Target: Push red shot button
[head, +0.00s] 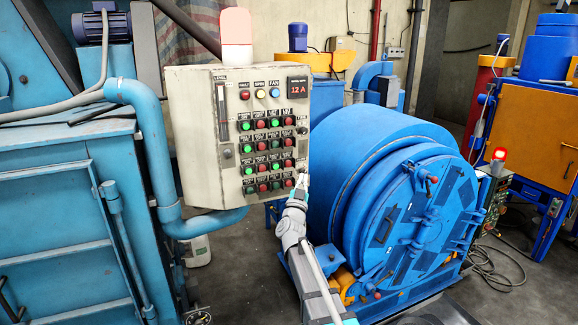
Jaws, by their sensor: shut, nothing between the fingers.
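A beige control panel (210,135) stands left of centre in the head view. Its front carries rows of green and red buttons under small black labels too small to read, so I cannot tell which red button is the shot one. A red button (288,183) sits at the right end of the bottom row. My gripper (303,179) is shut and empty at the panel's lower right corner, just right of that button. I cannot tell whether the fingertips touch the panel.
A blue pipe (150,125) and blue machine housing (60,200) stand left of the panel. A large blue drum (370,165) with a round door fills the right. A red-and-white lamp (236,30) tops the panel. Dark floor (245,275) shows below.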

